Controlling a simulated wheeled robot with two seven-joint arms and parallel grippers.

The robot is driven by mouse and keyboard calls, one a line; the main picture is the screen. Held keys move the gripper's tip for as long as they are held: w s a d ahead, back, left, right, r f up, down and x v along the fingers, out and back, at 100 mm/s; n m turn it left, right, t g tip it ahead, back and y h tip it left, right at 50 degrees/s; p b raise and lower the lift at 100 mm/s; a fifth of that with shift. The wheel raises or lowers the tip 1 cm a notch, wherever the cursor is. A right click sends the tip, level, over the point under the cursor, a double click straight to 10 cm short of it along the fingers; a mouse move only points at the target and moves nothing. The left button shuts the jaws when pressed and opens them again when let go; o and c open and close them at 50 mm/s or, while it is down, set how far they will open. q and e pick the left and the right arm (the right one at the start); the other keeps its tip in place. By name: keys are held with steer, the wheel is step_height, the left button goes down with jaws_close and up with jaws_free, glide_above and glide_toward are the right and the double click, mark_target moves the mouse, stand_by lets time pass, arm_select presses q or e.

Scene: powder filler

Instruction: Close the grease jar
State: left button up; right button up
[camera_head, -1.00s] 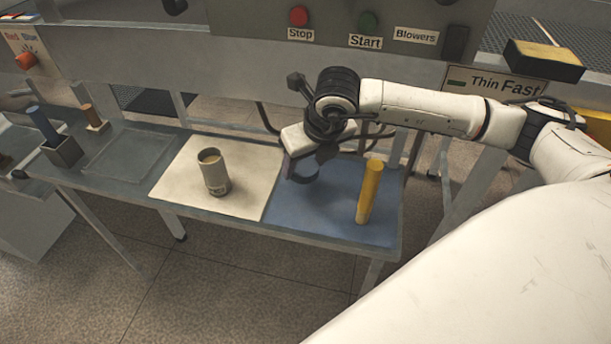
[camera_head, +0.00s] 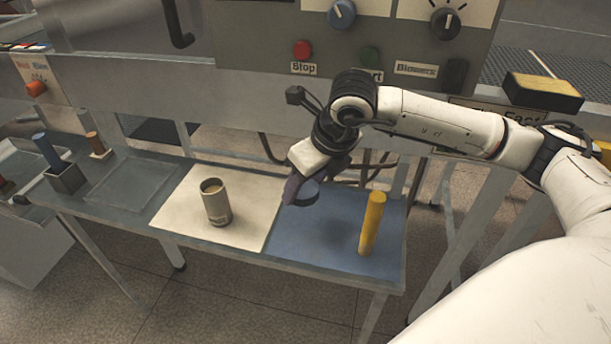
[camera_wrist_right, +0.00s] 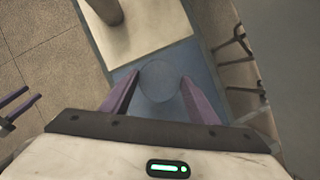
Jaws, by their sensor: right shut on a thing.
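The grease jar (camera_head: 216,204) is a grey, open-topped cylinder standing upright on the white mat. Its mouth shows a pale inside. My right gripper (camera_head: 301,188) is above the blue mat, to the right of the jar and apart from it. It is shut on a dark, round lid (camera_head: 311,194). In the right wrist view the grey lid (camera_wrist_right: 160,81) sits between the two purple fingers (camera_wrist_right: 160,98), and part of the jar (camera_wrist_right: 107,10) shows at the top edge.
A yellow cylinder (camera_head: 372,222) stands on the blue mat (camera_head: 325,251) near the gripper. The white mat (camera_head: 184,208) is otherwise clear. A grey tray (camera_head: 122,184), a blue cylinder in a holder (camera_head: 67,180) and a control panel (camera_head: 400,52) surround the area.

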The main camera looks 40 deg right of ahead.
steer(key=s+a+r+n+g, duration=0.1)
steer(key=s+a+n+g, duration=0.3)
steer(key=n, duration=1.3)
steer(key=s+a+r+n+g, duration=0.1)
steer(key=s+a+n+g, duration=0.4)
steer(key=n, duration=1.2)
steer(key=shift+s+h, duration=0.3)
steer(key=shift+s, duration=0.4)
